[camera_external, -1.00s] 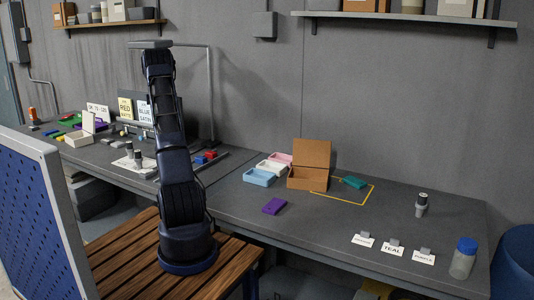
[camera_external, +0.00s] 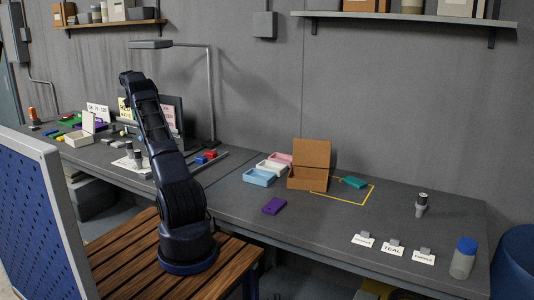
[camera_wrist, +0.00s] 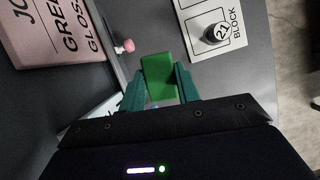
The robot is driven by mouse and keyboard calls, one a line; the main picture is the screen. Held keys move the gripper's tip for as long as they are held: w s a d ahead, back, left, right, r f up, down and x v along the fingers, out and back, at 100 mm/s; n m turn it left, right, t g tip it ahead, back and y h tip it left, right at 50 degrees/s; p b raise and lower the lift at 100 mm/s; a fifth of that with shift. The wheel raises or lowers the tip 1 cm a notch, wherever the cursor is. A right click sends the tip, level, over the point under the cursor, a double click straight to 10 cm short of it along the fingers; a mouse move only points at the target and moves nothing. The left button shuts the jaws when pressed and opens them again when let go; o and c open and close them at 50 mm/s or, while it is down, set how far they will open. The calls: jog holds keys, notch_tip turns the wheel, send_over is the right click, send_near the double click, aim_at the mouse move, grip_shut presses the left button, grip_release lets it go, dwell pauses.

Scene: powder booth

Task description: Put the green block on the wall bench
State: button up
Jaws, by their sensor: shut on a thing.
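The green block (camera_wrist: 158,76) is between the teal fingers of my gripper (camera_wrist: 158,88) in the wrist view, with a finger against each side. My gripper is shut on it. A grey surface lies beyond the block; I cannot tell how high the block is above it. In the external view my arm leans left and its hand and the block are hidden behind it. The long grey bench (camera_external: 330,225) runs along the wall there.
In the wrist view a "GREEN GLOSS" sign (camera_wrist: 65,30) is at upper left, a pink knob (camera_wrist: 125,46) beside it, and a "21 BLOCK" card (camera_wrist: 213,40) at right. A lamp (camera_external: 212,95), an open brown box (camera_external: 308,180) and a purple block (camera_external: 273,206) stand on the bench.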

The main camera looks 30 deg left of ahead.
notch_tip(320, 180, down, 17)
jog(key=shift+r, duration=0.1)
dwell(0.5)
jog(key=o, duration=1)
jog(key=shift+o, duration=0.2)
jog(key=v, duration=1.2)
jog(key=shift+d, duration=0.1)
jog(key=shift+r, duration=0.1)
